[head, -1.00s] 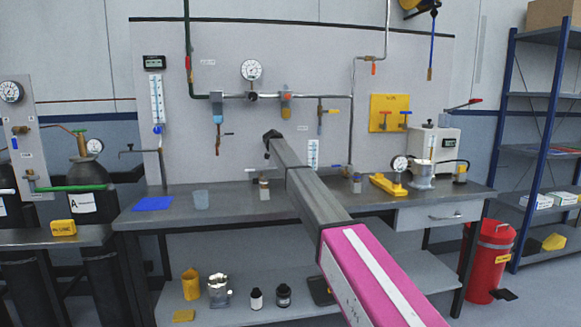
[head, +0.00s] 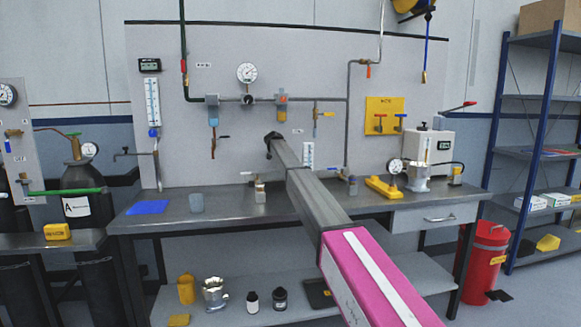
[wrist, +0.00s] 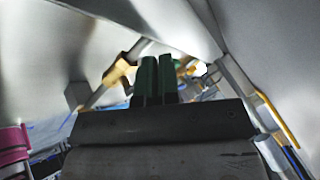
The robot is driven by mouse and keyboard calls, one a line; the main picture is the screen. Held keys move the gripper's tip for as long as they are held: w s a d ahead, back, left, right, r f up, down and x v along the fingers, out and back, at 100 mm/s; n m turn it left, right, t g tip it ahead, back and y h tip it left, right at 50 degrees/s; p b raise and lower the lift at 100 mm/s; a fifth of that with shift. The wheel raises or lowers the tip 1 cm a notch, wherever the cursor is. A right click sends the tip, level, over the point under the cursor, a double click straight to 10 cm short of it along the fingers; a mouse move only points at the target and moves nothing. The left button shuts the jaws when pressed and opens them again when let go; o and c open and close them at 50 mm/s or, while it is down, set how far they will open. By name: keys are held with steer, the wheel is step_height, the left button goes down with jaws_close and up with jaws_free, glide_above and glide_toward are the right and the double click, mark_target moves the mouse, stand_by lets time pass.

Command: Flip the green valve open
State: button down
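A long green lever handle (head: 66,191) lies level on a valve at the left panel, in front of the gas cylinder. A smaller green part (head: 73,134) sits on top of the cylinder. I cannot tell for certain which is the green valve. My gripper (head: 272,141) is at the far end of my raised arm, in front of the back panel and well to the right of both. In the wrist view, its dark green fingers (wrist: 157,78) are side by side, almost touching, with nothing seen between them. Neither green part can be made out in the wrist view.
A grey workbench (head: 225,208) carries a cup, a blue sheet and instruments. Pipes, gauges and small valves (head: 323,113) cover the panel behind it. A gas cylinder (head: 82,177) stands left. A red bin (head: 484,262) and blue shelving (head: 519,170) stand right.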

steer(key=shift+w+d+f, duration=0.1)
steer(key=shift+w+d, duration=0.1)
steer(key=shift+d, duration=0.25)
stand_by(0.3)
steer(key=v, duration=1.1)
steer(key=shift+a, duration=0.35)
steer(key=shift+s, duration=0.1)
